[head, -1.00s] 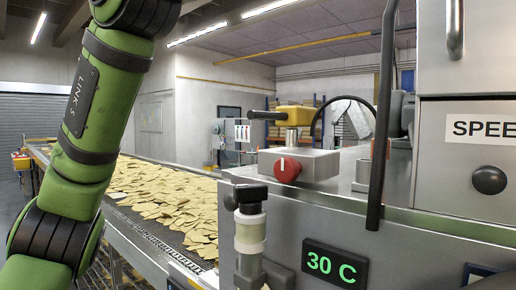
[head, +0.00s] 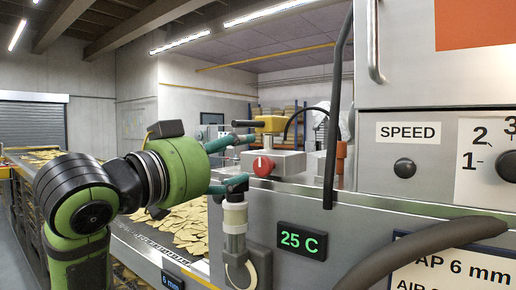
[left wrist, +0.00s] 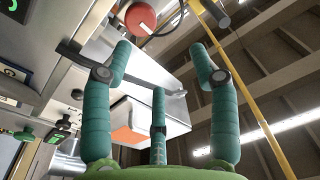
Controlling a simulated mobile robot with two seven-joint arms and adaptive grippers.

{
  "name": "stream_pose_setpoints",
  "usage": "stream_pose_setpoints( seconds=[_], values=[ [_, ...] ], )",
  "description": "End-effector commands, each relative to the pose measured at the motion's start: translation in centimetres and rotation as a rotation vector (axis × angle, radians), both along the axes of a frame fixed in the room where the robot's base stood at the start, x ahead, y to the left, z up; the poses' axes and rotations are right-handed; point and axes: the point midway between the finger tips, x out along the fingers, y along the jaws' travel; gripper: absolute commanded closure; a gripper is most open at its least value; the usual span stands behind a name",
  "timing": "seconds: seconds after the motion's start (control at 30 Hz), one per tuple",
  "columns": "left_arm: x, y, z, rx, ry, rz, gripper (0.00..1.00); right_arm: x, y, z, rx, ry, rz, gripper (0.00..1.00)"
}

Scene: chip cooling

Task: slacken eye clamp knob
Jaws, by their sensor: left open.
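A round red knob with a white mark (head: 263,166) is on the front of a small metal block (head: 288,162) on the machine's top edge. I take it for the eye clamp knob. A yellow-topped part (head: 272,124) stands on the block. My left gripper (head: 244,160) is open just left of the knob, with teal fingers above and below its level. In the left wrist view the red knob (left wrist: 140,17) is beyond the spread fingers of the gripper (left wrist: 160,60), with nothing between them. Contact with the knob is not visible. My right gripper is out of view.
A cream cylinder (head: 235,217) stands just below the lower finger. A dark upright hose (head: 334,130) is right of the block. A green display (head: 302,240) reads 25 C. A belt of chips (head: 185,228) is behind my left arm.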

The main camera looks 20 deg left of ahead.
Motion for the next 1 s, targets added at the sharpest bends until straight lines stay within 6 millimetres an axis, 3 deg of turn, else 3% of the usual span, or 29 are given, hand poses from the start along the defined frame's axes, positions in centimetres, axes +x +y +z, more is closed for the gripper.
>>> stream_pose_setpoints(
  seconds=[0.03,0.13,0.6,0.97,1.0],
  values=[
    [-0.1,0.0,-1.1,-0.016,0.049,-0.007,0.40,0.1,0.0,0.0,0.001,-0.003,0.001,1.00],
    [0.1,-0.2,-2.1,-0.033,0.099,-0.013,0.40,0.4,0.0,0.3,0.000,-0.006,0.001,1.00],
    [5.9,-2.3,-2.0,-0.034,0.102,-0.014,0.40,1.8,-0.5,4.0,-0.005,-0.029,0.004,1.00],
    [6.5,-2.5,-2.2,-0.033,0.097,-0.012,0.40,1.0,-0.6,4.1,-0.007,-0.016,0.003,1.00],
    [6.5,-2.5,-2.2,-0.033,0.097,-0.012,0.52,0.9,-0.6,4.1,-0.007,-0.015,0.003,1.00]
  ],
)
